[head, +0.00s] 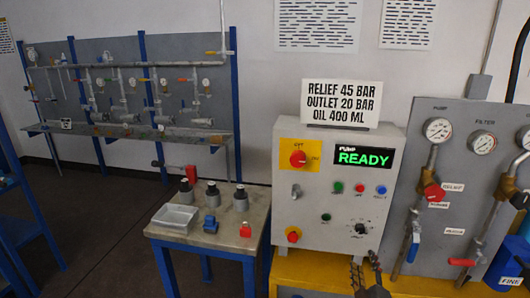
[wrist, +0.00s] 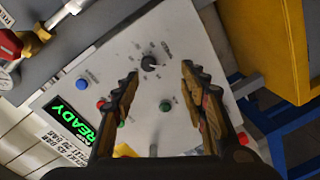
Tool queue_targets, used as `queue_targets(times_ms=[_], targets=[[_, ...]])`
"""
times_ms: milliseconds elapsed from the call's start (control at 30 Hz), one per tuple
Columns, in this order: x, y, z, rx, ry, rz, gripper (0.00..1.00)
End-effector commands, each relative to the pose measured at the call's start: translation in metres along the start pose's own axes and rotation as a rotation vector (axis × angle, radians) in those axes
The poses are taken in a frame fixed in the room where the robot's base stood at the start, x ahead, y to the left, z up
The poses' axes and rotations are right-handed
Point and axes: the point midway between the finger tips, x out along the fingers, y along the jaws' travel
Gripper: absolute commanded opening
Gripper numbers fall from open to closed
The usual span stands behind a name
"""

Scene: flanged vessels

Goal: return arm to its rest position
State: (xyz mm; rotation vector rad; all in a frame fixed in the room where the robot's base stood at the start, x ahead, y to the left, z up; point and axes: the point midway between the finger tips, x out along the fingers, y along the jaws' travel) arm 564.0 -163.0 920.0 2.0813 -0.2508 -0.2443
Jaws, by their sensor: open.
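My gripper (head: 366,268) shows at the bottom of the head view, in front of the lower right part of the grey control box (head: 325,240). In the wrist view my gripper (wrist: 160,74) has its two dark fingers spread apart with nothing between them. The panel face of the box (wrist: 205,70) lies beyond the fingertips. A black knob (wrist: 149,63) shows just past the gap between the tips, apart from them. Most of my arm is out of view.
The box display (head: 363,157) reads READY. A pipe panel (head: 455,130) with gauges, a red valve and a blue handle stands close on the right. A small table (head: 185,235) with bottles and a tray stands left. Open floor (head: 95,225) lies further left.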

Motion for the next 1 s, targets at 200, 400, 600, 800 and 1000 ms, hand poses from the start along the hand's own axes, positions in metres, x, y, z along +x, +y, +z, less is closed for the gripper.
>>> queue_targets(times_ms=[200, 400, 600, 800, 1000], targets=[[-0.024, -0.080, 0.048, 0.248, -0.230, -0.294, 0.43], [-0.072, -0.106, 0.058, 0.472, -0.487, -0.498, 0.43], [-0.136, -0.092, 0.033, 0.645, -0.728, -0.632, 0.43], [-0.212, -0.051, -0.011, 0.759, -0.934, -0.710, 0.43], [-0.282, 0.005, -0.061, 0.805, -1.019, -0.745, 0.43]])
